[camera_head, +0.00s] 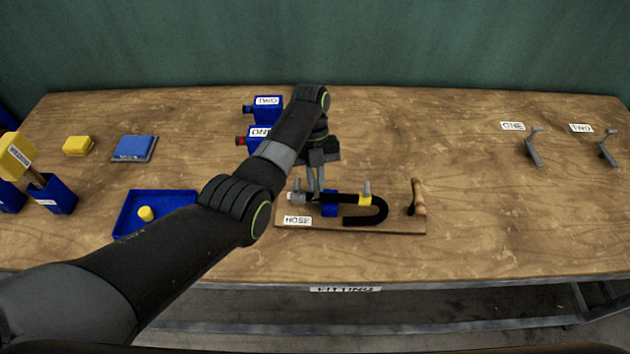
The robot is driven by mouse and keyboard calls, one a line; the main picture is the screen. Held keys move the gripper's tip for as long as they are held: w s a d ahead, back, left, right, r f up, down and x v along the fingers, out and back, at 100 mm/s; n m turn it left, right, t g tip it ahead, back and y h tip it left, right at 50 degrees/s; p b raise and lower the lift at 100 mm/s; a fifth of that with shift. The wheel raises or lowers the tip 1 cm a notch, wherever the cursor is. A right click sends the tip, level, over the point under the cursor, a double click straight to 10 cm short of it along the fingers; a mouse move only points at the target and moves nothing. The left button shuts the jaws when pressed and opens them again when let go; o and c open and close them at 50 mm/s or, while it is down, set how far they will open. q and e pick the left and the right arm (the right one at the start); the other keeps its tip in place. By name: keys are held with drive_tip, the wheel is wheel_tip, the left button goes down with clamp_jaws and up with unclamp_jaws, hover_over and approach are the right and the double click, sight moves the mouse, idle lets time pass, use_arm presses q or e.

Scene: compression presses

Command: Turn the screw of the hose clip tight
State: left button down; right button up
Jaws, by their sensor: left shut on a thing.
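The hose board (400,226) lies on the bench and carries a label reading HOSE. A black hose (377,214) bends in a U on it, with a yellow band (364,199) and an upright grey piece. A grey pipe fitting (296,197) is at the hose's left end. My left gripper (315,190) points down from above, shut at the hose's left end, by the blue holder (329,208). It appears to be on the screw of the hose clip, which the fingers mostly hide. My right gripper is not in view.
A wooden-handled tool (418,197) stands at the board's right end. Blue units labelled ONE (259,133) and TWO (266,103) stand behind my arm. A blue tray (128,213) holds a yellow piece. Bench right of the board is clear up to two grey levers (533,149).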

use_arm(q)
drive_tip(key=shift+d+m+y, duration=0.1)
drive_tip(key=shift+m+y, duration=0.3)
drive_tip(key=shift+m, duration=0.7)
drive_tip(key=c, duration=1.5)
unclamp_jaws()
